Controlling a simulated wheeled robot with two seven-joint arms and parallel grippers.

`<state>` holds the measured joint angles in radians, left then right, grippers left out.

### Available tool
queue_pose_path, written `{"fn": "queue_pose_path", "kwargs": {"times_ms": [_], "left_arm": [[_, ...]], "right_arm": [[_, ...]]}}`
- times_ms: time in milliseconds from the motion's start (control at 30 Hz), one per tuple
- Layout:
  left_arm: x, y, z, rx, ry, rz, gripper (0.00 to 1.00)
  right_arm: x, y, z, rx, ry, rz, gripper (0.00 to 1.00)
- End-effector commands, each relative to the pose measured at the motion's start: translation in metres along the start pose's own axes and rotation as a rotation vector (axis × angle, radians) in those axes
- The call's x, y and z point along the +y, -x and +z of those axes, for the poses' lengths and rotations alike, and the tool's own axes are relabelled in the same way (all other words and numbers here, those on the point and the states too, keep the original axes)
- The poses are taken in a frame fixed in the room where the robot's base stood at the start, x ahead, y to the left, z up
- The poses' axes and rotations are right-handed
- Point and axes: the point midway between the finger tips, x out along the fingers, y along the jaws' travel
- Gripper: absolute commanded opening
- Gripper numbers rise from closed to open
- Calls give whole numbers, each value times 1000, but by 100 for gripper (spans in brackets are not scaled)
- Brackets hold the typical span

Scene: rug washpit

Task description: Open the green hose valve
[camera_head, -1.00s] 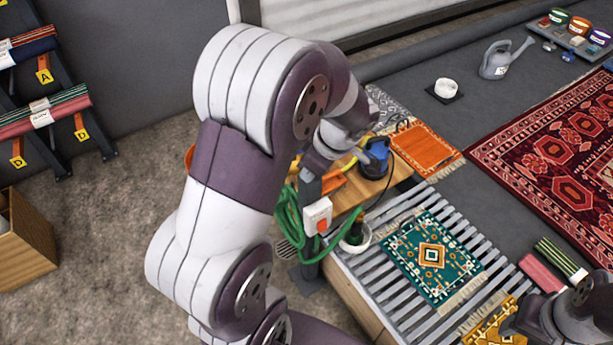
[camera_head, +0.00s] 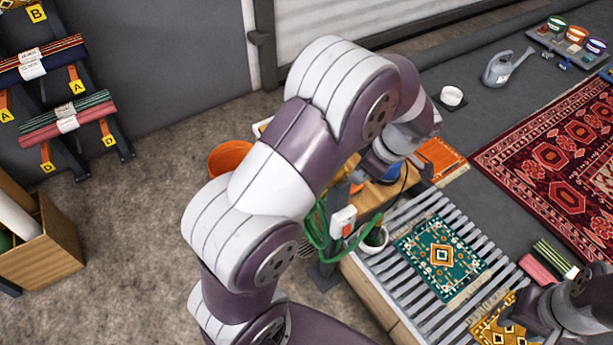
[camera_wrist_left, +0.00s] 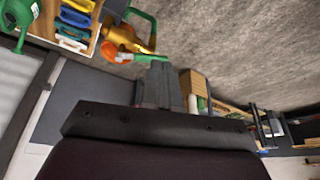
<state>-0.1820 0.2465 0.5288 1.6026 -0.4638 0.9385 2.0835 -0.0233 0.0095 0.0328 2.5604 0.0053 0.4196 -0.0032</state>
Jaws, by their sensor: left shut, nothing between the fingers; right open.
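The green hose (camera_head: 318,232) hangs in loops below a white box with a red switch (camera_head: 343,221), beside the slatted bench. My left arm covers the area behind it, so the left gripper is hidden in the head view. In the left wrist view my left gripper (camera_wrist_left: 157,68) is shut and empty. A small green bar (camera_wrist_left: 149,58) shows right at its fingertips; it may be the valve handle, and I cannot tell whether they touch. A green loop (camera_wrist_left: 148,17) lies beyond. My right gripper (camera_head: 518,318) is at the lower right, over the yellow rug, its fingers hard to make out.
An orange bucket (camera_head: 228,158) stands on the floor behind my left arm. A white pot (camera_head: 374,240) and a teal rug (camera_head: 441,255) are on the slatted bench (camera_head: 387,262). A crate (camera_head: 48,255) and a rug rack (camera_head: 70,120) are at the left.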

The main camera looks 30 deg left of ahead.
Motion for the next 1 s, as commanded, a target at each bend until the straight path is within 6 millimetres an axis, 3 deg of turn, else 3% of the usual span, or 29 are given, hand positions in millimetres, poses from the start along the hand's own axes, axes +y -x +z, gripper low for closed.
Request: {"fn": "queue_pose_path", "kwargs": {"times_ms": [233,633,800,1000], "left_arm": [[6,-20,2,-6,59,14,0],[7,-103,1,-7,58,14,0],[6,-110,-26,-7,59,15,0],[6,-115,-35,-7,57,17,0]], "right_arm": [[0,-4,0,-1,0,0,43],[0,-1,0,-1,0,0,43],[0,8,-1,-1,0,0,43],[0,9,-1,-1,0,0,43]]}}
